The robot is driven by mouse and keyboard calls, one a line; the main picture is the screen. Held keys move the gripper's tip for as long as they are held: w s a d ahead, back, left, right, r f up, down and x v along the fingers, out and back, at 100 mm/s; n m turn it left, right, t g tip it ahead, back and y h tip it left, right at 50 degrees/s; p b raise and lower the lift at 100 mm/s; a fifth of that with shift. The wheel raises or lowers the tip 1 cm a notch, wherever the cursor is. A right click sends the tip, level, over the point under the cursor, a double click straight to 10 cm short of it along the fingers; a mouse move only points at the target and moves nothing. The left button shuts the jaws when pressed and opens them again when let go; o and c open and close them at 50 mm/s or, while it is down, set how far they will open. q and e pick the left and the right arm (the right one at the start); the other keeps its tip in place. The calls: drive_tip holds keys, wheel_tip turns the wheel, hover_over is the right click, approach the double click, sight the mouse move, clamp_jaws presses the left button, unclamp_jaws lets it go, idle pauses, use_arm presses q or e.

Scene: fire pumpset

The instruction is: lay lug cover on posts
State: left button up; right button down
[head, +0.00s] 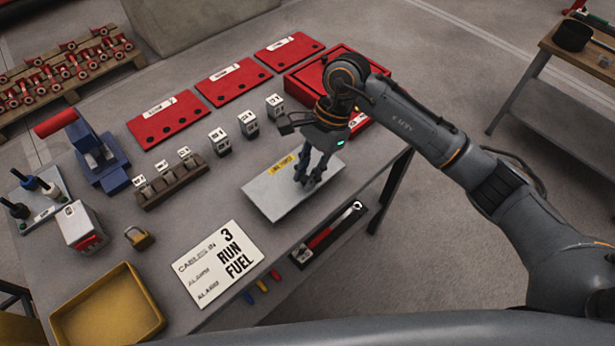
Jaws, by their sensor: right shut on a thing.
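A flat pale grey plate (275,195) with a yellow label appears to be the lug cover. It is at the right part of the table, seemingly level; I cannot tell whether it touches the tabletop. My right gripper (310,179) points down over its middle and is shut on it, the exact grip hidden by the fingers. A light base (43,209) at the far left carries upright dark-capped posts (48,187), which appear to be the task's posts. They stand far from my right gripper. My left gripper is not in view.
Small white-labelled blocks (220,141) and a brown rack (172,184) stand between plate and posts. A blue-and-red device (95,160), a grey box (80,226), a padlock (139,238), a printed card (217,264) and a yellow tray (108,310) are nearby. Red panels (165,119) line the back.

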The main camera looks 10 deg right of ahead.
drive_tip(key=shift+s+f, duration=0.1)
drive_tip(key=shift+f, duration=1.2)
drive_tip(key=c, duration=1.2)
unclamp_jaws()
drive_tip(key=shift+r, duration=0.1)
